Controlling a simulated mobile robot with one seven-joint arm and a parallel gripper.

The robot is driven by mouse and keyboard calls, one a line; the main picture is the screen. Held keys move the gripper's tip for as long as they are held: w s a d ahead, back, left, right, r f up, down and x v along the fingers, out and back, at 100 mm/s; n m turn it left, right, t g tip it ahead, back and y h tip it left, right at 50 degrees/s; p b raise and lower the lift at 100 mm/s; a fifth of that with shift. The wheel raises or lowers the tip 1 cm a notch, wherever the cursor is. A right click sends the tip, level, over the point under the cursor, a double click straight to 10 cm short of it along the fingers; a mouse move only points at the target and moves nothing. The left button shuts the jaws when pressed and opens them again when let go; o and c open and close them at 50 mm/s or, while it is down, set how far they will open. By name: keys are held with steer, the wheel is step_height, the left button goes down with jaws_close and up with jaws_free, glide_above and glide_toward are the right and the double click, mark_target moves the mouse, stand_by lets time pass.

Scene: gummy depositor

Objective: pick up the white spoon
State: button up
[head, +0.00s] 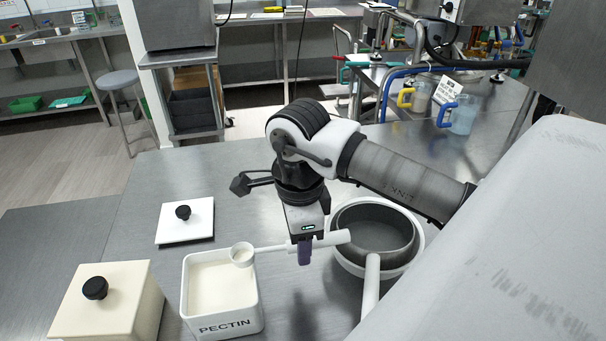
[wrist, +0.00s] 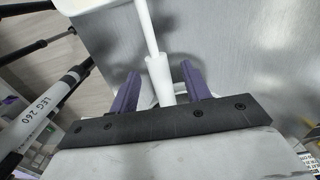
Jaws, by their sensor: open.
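In the wrist view the spoon's handle (wrist: 158,75) runs between my two purple fingers (wrist: 158,88), with gaps on both sides. The fingers are open. Whether they touch the handle is hard to tell.
A round pot (head: 377,262) with a white handle stands right of my gripper. A white lid (head: 186,221) lies at the left, and a cream lidded box (head: 108,300) stands at the front left. Mugs (head: 461,115) stand further back. The table between is clear.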

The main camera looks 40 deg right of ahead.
steer(key=shift+f, duration=0.15)
steer(key=shift+c, duration=0.2)
jaws_close()
